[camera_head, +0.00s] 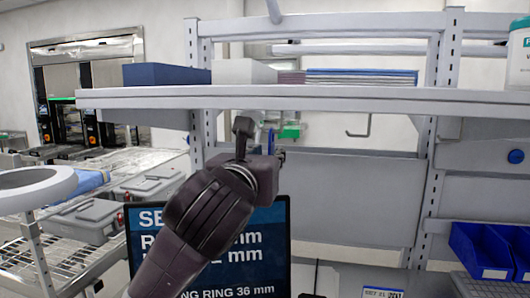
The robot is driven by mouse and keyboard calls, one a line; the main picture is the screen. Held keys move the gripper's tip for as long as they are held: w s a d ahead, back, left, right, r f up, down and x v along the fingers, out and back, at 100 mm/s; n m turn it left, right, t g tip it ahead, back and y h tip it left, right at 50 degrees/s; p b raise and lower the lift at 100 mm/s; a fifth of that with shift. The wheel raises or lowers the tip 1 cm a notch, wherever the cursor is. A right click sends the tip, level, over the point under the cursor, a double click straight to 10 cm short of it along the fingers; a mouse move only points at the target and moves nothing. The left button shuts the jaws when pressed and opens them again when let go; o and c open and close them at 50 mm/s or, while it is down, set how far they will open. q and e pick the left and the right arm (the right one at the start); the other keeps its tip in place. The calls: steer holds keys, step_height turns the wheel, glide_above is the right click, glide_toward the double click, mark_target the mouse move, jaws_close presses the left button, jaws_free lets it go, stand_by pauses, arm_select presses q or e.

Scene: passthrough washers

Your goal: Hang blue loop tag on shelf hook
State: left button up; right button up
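My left gripper (268,150) is in the middle of the view, just below the front edge of the shelf (330,97). My arm and the gripper's body hide most of its fingers. A small blue piece (270,141), perhaps part of the blue loop tag, shows at the fingers. Its full shape and the grip on it are hidden. A thin grey shelf hook (360,133) hangs under the shelf, to the right of the gripper and apart from it. Nothing is seen on this hook. My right gripper is not in view.
A dark blue box (165,74), a white box (243,71) and a blue-edged stack (360,77) stand on the shelf. A screen with white text (240,240) stands behind my arm. Blue bins (485,248) are at the lower right. The space between gripper and hook looks clear.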

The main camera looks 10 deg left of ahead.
mark_target(272, 150)
arm_select(q)
steer(key=w+p, duration=0.1)
steer(key=w, duration=0.3)
steer(key=shift+w+f, duration=0.1)
steer(key=shift+w, duration=0.4)
steer(key=shift+s, duration=0.1)
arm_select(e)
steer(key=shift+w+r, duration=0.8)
arm_select(q)
jaws_close()
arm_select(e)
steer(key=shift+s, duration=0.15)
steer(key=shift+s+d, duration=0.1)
arm_select(q)
steer(key=o, duration=0.6)
jaws_free()
steer(key=shift+o, duration=0.2)
